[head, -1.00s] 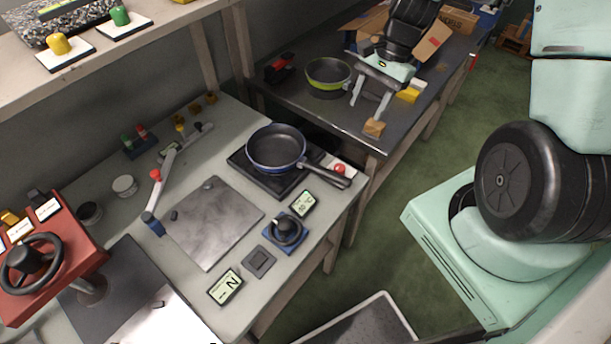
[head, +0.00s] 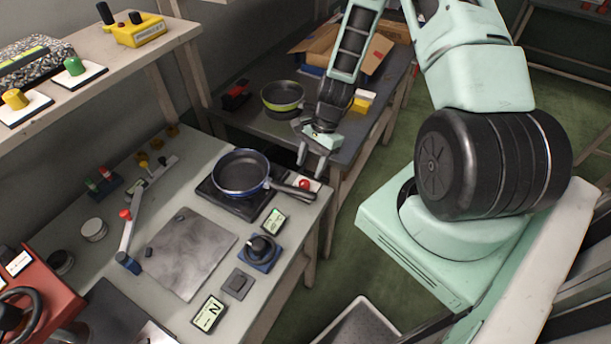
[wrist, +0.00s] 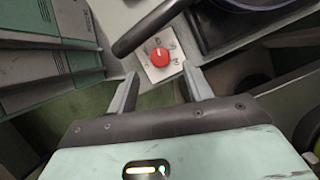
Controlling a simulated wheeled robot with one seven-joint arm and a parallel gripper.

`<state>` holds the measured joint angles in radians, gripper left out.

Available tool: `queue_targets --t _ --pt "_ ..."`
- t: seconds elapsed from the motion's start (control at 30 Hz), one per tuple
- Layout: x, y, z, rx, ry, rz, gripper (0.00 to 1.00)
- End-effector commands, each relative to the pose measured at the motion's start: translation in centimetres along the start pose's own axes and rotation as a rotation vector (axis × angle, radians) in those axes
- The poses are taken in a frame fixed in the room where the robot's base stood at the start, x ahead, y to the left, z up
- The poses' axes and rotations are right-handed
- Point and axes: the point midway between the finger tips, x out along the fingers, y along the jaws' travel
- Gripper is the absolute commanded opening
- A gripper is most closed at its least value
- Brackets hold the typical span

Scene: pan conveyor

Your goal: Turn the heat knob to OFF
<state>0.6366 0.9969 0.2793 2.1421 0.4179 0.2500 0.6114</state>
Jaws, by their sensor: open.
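A small red knob (head: 305,184) sits on a white plate beside the pan's handle, at the right edge of the workbench. In the wrist view the red knob (wrist: 160,57) shows from above, with dark letters on its plate that are too small to read surely. My gripper (head: 313,163) is open, pointing down above the knob. In the wrist view its two fingertips (wrist: 162,76) are apart, one to each side and a little nearer than the knob. It looks empty and does not touch the knob.
A blue pan (head: 240,170) stands on a black hob (head: 221,200), its dark handle close to the knob. A black dial on a blue base (head: 270,263) and a small display (head: 273,221) are nearer. A green pan (head: 270,106) is on the back table.

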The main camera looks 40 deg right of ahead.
Motion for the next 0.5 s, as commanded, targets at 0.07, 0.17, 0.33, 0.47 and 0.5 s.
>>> queue_targets --t 0.07,0.17,0.33,0.47,0.5 --pt "1.2 0.1 0.1 0.000 -0.004 0.004 0.50" --pt "2.7 0.1 0.1 0.000 -0.002 0.003 0.50" --pt "4.6 0.0 0.1 -0.001 -0.001 0.001 0.50" --pt "5.3 0.0 0.0 -0.002 0.000 0.001 0.50" --pt "5.5 0.0 0.0 -0.001 0.000 0.000 0.50"
